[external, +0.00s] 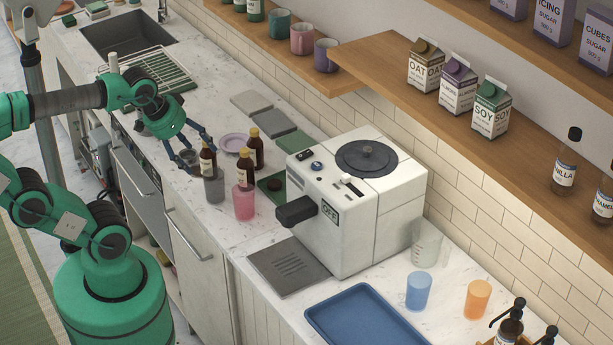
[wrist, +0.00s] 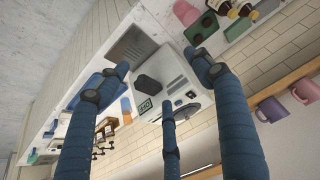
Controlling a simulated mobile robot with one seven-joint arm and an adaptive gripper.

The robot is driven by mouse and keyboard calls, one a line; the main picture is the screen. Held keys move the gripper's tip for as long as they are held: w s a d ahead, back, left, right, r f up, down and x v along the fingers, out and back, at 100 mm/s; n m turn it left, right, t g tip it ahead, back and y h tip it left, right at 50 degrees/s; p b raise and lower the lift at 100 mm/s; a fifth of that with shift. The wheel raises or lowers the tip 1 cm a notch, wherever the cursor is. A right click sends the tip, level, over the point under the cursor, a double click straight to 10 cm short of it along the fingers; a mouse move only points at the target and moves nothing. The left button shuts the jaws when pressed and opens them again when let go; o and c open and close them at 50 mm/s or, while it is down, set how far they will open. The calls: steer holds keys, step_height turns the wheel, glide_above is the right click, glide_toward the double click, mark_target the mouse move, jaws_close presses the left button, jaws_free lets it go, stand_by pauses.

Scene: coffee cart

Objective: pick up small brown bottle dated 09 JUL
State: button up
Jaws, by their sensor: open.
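Several small brown bottles with cream labels stand on the marble counter in the external view: one at the left (external: 208,163), one behind (external: 255,152), and one in front (external: 244,172), partly hidden by a pink cup (external: 244,204). Any dates are too small to read, so I cannot tell which is 09 JUL. My gripper (external: 196,150) has blue fingers spread just left of the left bottle; contact is unclear. In the wrist view my gripper (wrist: 158,78) is open with nothing held. Two brown bottles (wrist: 243,10) show at that view's top right edge.
A grey cup (external: 214,187) stands close in front of the left bottle. Wooden shelves (external: 400,95) run above.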

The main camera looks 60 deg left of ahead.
steer(key=shift+w, duration=0.1)
steer(key=n+g+p, duration=0.1)
steer(key=g+p, duration=0.2)
steer(key=g, duration=0.1)
glide_above(254, 130)
steer(key=s+d, duration=0.5)
steer(key=d, duration=0.5)
step_height(254, 130, down, 10)
steer(key=shift+n+g, duration=0.4)
steer(key=shift+g, duration=0.4)
steer(key=w+a+f, duration=0.1)
steer(key=a+f, duration=0.2)
steer(key=w+a+f, duration=0.2)
steer(key=a+f, duration=0.1)
steer(key=f, duration=0.1)
steer(key=w+a+f, duration=0.2)
steer(key=a+f, duration=0.1)
steer(key=f, duration=0.1)
steer(key=shift+a, duration=0.4)
steer(key=shift+a+f, duration=0.15)
steer(key=shift+f, duration=0.15)
steer(key=shift+f, duration=0.1)
